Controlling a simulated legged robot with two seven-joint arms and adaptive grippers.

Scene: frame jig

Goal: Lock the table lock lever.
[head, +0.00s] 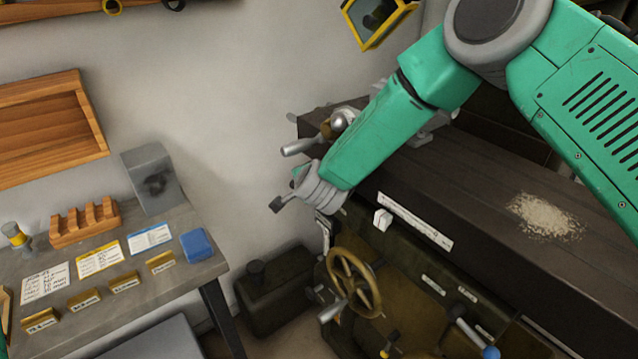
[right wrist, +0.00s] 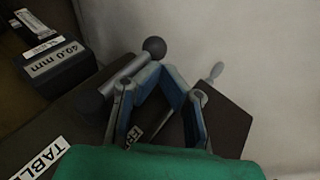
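The lock lever, a grey rod (right wrist: 127,76) with a dark ball knob (right wrist: 154,47), shows in the right wrist view close by my fingers. A white label reading "TABLE" (right wrist: 42,160) is at lower left; a second label between the fingers is partly hidden. My right gripper (right wrist: 166,71) has its fingers bent inward with the tips together, and the rod runs along the outside of the left finger, seemingly touching it. In the head view my right gripper (head: 284,201) is at the machine's left end, with the dark knob at its tip. My left gripper is out of frame.
A grey-handled lever (head: 300,147) stands just above my right gripper. A brass handwheel (head: 354,283) is below it. The dark machine table (head: 470,190) carries a chip pile (head: 545,215). A bench (head: 190,240) with cards and blocks stands at left. A block marked "40.0 mm" (right wrist: 58,62) is nearby.

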